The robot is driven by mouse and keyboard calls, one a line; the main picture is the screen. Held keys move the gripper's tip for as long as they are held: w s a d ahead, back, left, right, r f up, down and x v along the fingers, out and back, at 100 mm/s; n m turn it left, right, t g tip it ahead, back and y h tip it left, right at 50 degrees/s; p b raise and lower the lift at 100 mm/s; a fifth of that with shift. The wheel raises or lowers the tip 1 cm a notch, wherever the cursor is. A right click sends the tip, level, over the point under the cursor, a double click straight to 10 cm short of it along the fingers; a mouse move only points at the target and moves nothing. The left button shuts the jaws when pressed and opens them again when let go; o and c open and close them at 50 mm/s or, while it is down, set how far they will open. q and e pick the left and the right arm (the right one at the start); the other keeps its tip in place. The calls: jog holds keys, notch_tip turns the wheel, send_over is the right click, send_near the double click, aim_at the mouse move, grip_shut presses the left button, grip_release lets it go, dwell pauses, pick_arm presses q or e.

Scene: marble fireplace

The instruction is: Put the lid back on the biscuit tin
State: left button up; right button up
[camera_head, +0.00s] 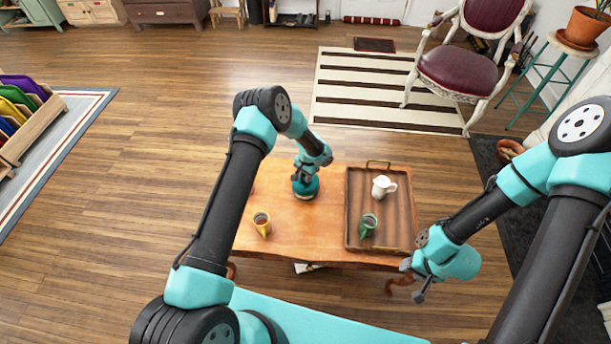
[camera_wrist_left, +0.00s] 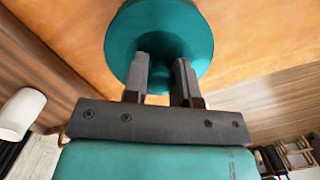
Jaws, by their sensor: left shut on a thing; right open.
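A round teal piece (camera_head: 306,189) shows under my left gripper (camera_head: 304,176), near the back of the wooden table. In the left wrist view the teal round piece (camera_wrist_left: 190,38) fills the top middle, and the two fingers of the left gripper (camera_wrist_left: 164,72) reach onto its centre. The left gripper is shut on it, at what looks like a knob mostly hidden by the fingers. I cannot tell whether the lid and the tin are together here or apart. My right gripper (camera_head: 412,282) is open and empty by the table's front right corner.
The wooden table (camera_head: 300,236) also bears a yellow mug (camera_head: 262,223) at the front left. A brown tray (camera_head: 357,182) on the right holds a white jug (camera_head: 383,186) and a green mug (camera_head: 368,225).

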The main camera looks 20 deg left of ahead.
dwell(0.7)
pick_arm(q)
jog(key=o, duration=1.5)
jog(key=shift+c, duration=0.2)
jog(key=shift+r, duration=3.5)
jog(key=shift+c, duration=0.3)
grip_shut()
jog(key=shift+f, duration=2.45)
